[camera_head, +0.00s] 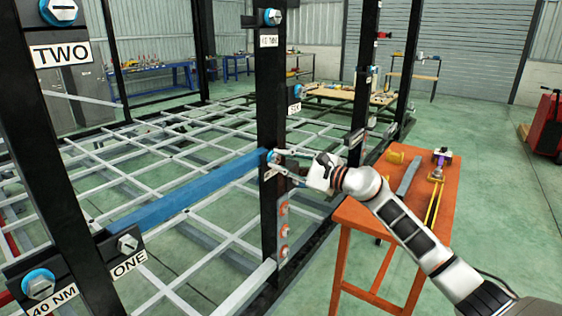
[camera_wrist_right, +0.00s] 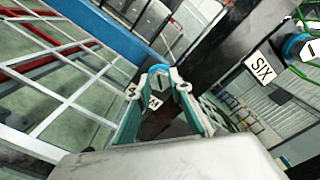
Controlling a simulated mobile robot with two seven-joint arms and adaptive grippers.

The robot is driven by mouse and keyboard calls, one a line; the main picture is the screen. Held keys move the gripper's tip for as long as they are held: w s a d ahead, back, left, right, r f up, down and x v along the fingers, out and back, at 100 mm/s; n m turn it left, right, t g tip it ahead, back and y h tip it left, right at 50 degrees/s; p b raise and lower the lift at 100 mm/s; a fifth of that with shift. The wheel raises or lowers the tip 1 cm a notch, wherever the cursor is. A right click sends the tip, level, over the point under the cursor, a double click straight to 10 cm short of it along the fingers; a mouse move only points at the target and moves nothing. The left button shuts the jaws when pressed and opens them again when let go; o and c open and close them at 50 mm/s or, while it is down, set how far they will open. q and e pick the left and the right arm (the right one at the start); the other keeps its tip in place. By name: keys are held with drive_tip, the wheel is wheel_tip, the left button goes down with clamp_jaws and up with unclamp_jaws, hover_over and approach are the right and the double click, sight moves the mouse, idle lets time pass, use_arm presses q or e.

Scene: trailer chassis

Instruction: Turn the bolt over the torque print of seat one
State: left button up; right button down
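In the head view, the ONE label (camera_head: 130,265) is on the near left post, under a plain hex bolt (camera_head: 128,244). Left of it, a blue-ringed bolt (camera_head: 38,284) sits over a 40 NM print (camera_head: 52,300). My right gripper (camera_head: 274,164) is at the middle post, by the right end of the blue beam (camera_head: 185,202). In the wrist view, its two fingers (camera_wrist_right: 158,91) stand either side of another blue-ringed hex bolt (camera_wrist_right: 158,80). They look open; contact is unclear. A partly hidden print (camera_wrist_right: 154,102) lies below that bolt. My left gripper is not in view.
The TWO label (camera_head: 61,54) and another bolt (camera_head: 58,12) are higher on the left post. The SIX label (camera_head: 295,108) is on the middle post. An orange table (camera_head: 354,218) with tools stands under my right arm. Open green floor lies to its right.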

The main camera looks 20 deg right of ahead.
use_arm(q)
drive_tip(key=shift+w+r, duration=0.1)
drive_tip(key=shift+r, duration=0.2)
